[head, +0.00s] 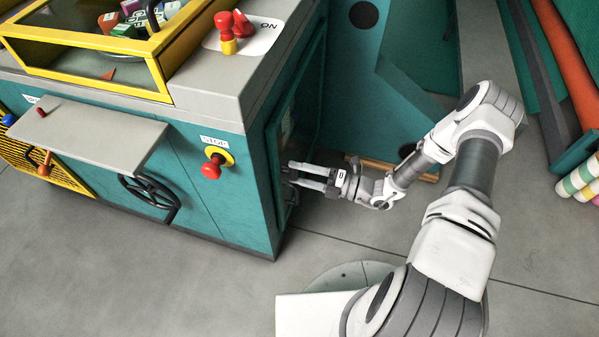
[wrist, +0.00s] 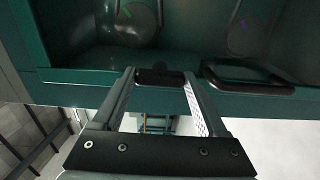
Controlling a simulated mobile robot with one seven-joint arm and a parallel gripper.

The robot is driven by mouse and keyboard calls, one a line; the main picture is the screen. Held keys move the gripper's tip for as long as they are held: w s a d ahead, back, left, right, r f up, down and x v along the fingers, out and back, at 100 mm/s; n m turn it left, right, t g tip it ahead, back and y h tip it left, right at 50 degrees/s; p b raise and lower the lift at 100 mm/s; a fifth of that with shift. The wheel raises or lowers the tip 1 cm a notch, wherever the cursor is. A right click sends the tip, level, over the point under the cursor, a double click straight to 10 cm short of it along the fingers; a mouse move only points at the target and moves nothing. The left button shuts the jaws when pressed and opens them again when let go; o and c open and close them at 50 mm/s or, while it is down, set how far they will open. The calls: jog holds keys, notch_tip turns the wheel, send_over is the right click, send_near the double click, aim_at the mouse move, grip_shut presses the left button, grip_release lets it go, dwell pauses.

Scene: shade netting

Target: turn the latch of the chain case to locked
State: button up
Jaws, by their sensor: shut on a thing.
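The chain case is the teal housing on the right side of the machine, and its side (head: 265,165) shows in the head view. In the wrist view its teal edge (wrist: 75,92) runs across the picture. A small black latch (wrist: 160,77) sits on that edge. My gripper (wrist: 159,75) has its two fingers on either side of the latch and is shut on it. In the head view my gripper (head: 291,173) reaches left to the case, and its fingertips and the latch are hard to make out there. I cannot tell the latch's exact setting.
A black bar handle (wrist: 250,88) is right of the latch in the wrist view. Round wheels (wrist: 136,24) show inside the case. A red STOP knob (head: 211,169) and a black handwheel (head: 150,195) are on the machine's front. The grey floor (head: 330,225) below my gripper is clear.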

jog(key=o, duration=1.3)
jog(key=p+v, duration=0.1)
jog(key=v, duration=1.6)
jog(key=shift+d, duration=0.2)
jog(key=shift+s, duration=0.1)
